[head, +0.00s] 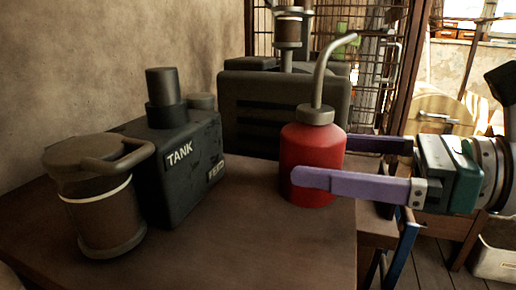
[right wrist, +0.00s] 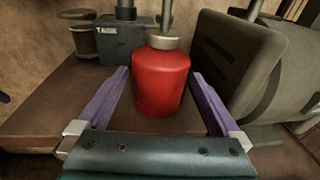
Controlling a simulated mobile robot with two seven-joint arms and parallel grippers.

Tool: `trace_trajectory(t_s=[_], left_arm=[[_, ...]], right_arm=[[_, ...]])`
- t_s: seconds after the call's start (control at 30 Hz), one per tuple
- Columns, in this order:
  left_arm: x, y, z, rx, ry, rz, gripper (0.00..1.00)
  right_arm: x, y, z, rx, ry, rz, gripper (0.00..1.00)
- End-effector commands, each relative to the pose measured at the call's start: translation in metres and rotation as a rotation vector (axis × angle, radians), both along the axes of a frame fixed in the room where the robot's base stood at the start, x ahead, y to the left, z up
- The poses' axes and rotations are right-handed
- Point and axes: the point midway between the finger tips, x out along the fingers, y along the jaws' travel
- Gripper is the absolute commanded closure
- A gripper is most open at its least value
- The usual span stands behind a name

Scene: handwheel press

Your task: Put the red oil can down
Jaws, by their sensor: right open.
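The red oil can (head: 313,160) stands upright on the brown table (head: 250,240), near its right edge in the head view. It has a grey cap and a bent grey spout. My right gripper (head: 318,160) comes in from the right with its purple fingers on either side of the can. In the right wrist view the can (right wrist: 161,82) sits between the two fingers (right wrist: 160,85), which are spread apart with gaps beside it. The right gripper is open. My left gripper is not in view.
A dark box labelled TANK (head: 185,165) and a brown jar with a handle (head: 102,205) stand left of the can. A dark ribbed machine (head: 255,115) stands close behind it. The table's front middle is clear.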

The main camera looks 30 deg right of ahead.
Motion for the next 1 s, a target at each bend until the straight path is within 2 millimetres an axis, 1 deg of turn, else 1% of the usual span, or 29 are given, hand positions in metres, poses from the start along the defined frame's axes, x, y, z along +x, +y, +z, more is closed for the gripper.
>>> trace_trajectory(t_s=[0.03,0.2,0.3,0.4,0.5,0.6,1.0], left_arm=[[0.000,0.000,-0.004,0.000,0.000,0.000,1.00],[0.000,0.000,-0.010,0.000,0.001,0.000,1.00],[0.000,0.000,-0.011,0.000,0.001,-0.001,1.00],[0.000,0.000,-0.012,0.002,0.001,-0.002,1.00],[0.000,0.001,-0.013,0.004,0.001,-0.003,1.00],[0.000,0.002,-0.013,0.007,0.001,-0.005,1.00],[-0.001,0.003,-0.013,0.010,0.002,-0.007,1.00]], right_arm=[[-0.010,-0.006,-0.003,-0.001,0.004,-0.002,0.00],[-0.043,-0.028,0.002,-0.001,0.004,-0.003,0.00],[-0.060,-0.040,0.005,0.000,0.003,-0.003,0.00],[-0.072,-0.048,0.007,-0.001,0.003,-0.002,0.00],[-0.080,-0.053,0.009,-0.001,0.001,-0.001,0.00],[-0.084,-0.055,0.010,-0.001,-0.001,0.000,0.00],[-0.084,-0.055,0.010,-0.001,-0.001,0.000,0.00]])
